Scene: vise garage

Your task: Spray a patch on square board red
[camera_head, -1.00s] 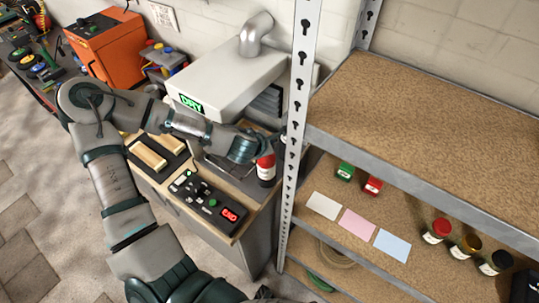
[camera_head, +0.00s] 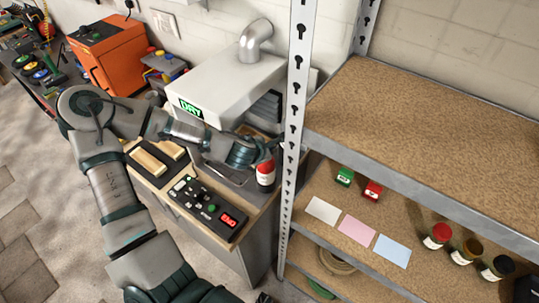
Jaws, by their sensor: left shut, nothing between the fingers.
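My left gripper (camera_head: 262,155) is at the front opening of the white booth with a green DRY sign (camera_head: 228,90). It is shut, right at the top of a red can with a pale label (camera_head: 265,174). The can stands upright near the bench edge, beside the shelf post. The fingertips are partly hidden, and I cannot tell if they touch the can. A brownish surface (camera_head: 256,132) shows inside the booth behind my gripper; I cannot tell if it is the square board. My right gripper is not clearly in view.
A control box with a red display (camera_head: 206,208) and a tray with pale wooden blocks (camera_head: 148,163) sit on the bench. The metal shelf post (camera_head: 298,90) stands close to my gripper. White, pink and blue cards and several jars are on the shelf (camera_head: 306,190).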

